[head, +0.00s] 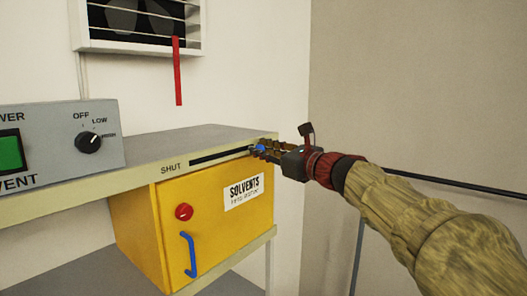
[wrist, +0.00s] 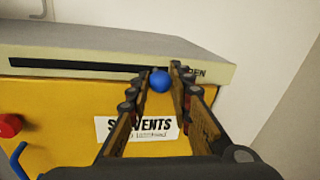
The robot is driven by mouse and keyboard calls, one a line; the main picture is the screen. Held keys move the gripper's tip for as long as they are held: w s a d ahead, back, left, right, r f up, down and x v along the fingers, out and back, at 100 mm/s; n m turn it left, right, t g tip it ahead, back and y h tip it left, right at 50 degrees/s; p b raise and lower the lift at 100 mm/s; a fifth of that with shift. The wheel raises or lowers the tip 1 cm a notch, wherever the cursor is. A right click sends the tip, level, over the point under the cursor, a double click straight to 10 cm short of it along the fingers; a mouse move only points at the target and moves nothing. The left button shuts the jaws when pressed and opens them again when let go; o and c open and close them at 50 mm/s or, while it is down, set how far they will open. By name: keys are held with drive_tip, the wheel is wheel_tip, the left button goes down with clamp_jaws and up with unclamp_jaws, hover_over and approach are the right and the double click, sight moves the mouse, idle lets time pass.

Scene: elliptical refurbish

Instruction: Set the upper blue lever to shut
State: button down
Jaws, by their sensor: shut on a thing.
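The upper blue lever's round knob (wrist: 160,81) sits at the right end of a dark slot (wrist: 75,65) in the shelf's front edge. In the head view "SHUT" (head: 171,168) is printed at the slot's left end. My gripper (head: 260,149) is at the slot's right end, with its fingers shut on the blue knob. The knob also shows in the head view (head: 260,148), partly covered by the fingers.
A yellow solvents cabinet (head: 215,225) stands under the shelf, with a red button (head: 184,212) and a blue handle (head: 189,255). A grey control box (head: 60,148) stands on the shelf at left. A red strip (head: 178,75) hangs from the fan housing. The slot left of my gripper is clear.

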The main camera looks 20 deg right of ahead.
drive_tip(key=s+a+b, duration=0.1)
drive_tip(key=s+a, duration=0.2)
drive_tip(key=a, duration=0.2)
drive_tip(key=s+a, duration=0.4)
drive_tip(key=a, duration=0.1)
drive_tip(key=s+a+b, duration=0.1)
drive_tip(key=s+a, duration=0.2)
drive_tip(key=a, duration=0.1)
drive_tip(key=shift+s+a+b, duration=0.3)
drive_tip(key=shift+s+a, duration=0.05)
drive_tip(key=shift+a, duration=0.05)
drive_tip(key=c, duration=1.7)
unclamp_jaws()
drive_tip(key=shift+s+a, duration=0.1)
drive_tip(key=shift+o, duration=0.6)
drive_tip(key=v, duration=1.2)
